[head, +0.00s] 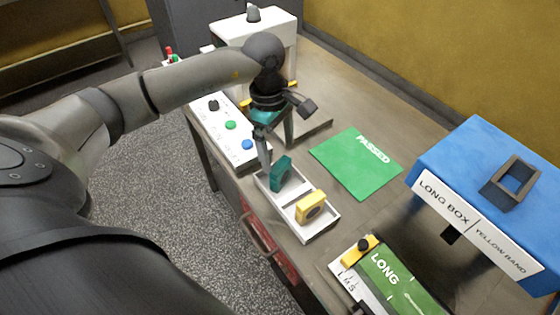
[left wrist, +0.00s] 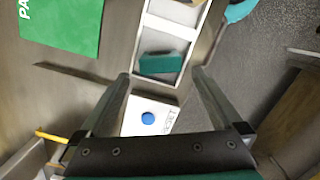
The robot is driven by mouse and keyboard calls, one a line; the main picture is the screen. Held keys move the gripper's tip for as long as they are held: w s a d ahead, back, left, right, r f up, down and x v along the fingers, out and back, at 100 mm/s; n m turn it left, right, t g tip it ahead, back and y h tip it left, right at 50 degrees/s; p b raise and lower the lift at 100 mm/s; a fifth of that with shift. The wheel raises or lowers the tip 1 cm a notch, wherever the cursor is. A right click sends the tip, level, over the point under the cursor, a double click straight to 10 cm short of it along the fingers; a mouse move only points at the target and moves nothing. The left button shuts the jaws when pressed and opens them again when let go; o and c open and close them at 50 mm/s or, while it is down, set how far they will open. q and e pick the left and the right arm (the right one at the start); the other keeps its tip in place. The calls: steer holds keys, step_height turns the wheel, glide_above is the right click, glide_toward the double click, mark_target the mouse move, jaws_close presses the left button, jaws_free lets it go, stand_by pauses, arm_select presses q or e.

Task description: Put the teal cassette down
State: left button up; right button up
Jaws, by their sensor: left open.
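The teal cassette (head: 281,173) stands in the far compartment of a white two-compartment tray (head: 321,236). It also shows in the left wrist view (left wrist: 162,63), beyond my fingertips. A yellow cassette (head: 310,207) with a dark round centre is in the tray's near compartment. My left gripper (head: 277,150) is over the tray's far end, close to the teal cassette. In the left wrist view its two fingers (left wrist: 162,78) are spread, with nothing held between them. My right gripper is not in view.
A white button panel (head: 238,144) lies beside the tray's far end. A green PASSED mat (head: 357,162) lies to the right. A blue box labelled LONG BOX (head: 480,160) and a green LONG block (head: 398,280) stand nearer. Bare table lies between tray and mat.

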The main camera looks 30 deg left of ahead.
arm_select(q)
step_height(320, 180, up, 6)
steer(key=shift+a, duration=0.35)
